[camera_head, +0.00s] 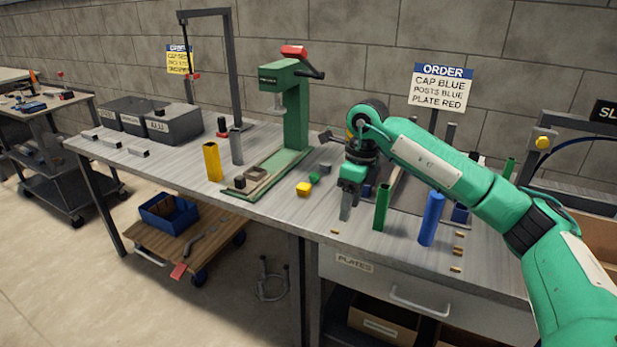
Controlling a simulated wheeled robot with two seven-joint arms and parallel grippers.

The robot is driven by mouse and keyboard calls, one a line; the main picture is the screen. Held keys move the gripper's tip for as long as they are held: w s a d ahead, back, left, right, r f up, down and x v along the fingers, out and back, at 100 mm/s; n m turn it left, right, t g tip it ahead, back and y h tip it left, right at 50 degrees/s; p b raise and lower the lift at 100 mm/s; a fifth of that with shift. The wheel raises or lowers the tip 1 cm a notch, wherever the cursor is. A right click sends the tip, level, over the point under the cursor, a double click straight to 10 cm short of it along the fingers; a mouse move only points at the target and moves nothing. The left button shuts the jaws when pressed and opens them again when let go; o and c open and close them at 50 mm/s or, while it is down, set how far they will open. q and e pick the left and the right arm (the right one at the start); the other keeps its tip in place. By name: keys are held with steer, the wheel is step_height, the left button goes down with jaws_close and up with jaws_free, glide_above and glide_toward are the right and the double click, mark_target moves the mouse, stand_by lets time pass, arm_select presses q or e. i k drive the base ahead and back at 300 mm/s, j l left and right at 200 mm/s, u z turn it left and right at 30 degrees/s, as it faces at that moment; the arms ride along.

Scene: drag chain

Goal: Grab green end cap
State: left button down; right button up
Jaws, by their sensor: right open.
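A small green end cap (314,178) lies on the grey workbench, just behind a yellow cap (303,189) and in front of a small grey piece (325,168). My right gripper (346,214) points down over the bench, to the right of the green cap and apart from it. Its fingers are open, with nothing seen between them, though they look narrow from this angle. My left gripper is not in view.
A green post (382,207) and a blue post (431,218) stand right of my right gripper. A green press (295,110) stands behind and left of the caps, with a yellow post (212,162) farther left. An order sign (440,88) stands behind.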

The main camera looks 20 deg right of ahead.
mark_target(314, 177)
steer(key=i+l, duration=0.1)
steer(key=i, duration=1.1)
